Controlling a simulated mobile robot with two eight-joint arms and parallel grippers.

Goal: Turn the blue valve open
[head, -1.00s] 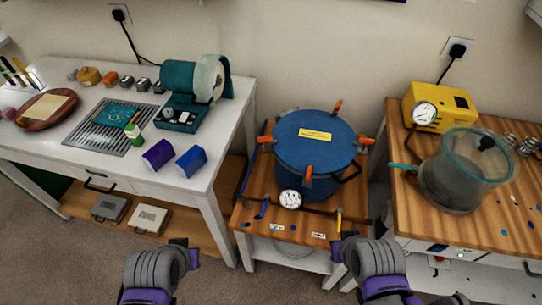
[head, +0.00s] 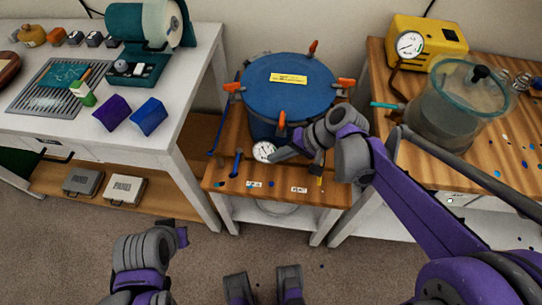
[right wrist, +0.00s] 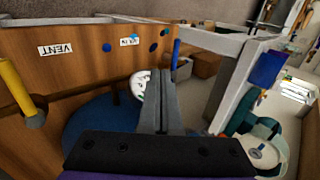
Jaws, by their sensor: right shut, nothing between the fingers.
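The blue valve (head: 237,163) shows as a small upright blue handle at the front left of the wooden stand, left of the round gauge (head: 263,151). In the right wrist view the blue handle (right wrist: 176,55) stands just beyond the fingertips, a little to their right; I cannot tell whether they touch. My right gripper (head: 277,156) is shut and empty, in front of the blue pressure pot (head: 288,92) and beside the gauge. Its closed fingers fill the middle of the right wrist view (right wrist: 165,88) and partly hide the gauge. My left gripper (head: 182,237) hangs low at the left, away from the stand.
A yellow handle (head: 319,182) stands at the stand's front right, close under my right arm. Orange clamps ring the pot's lid. The white table (head: 188,108) is at left; the wooden bench (head: 500,185) with a clear chamber (head: 450,110) is at right.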

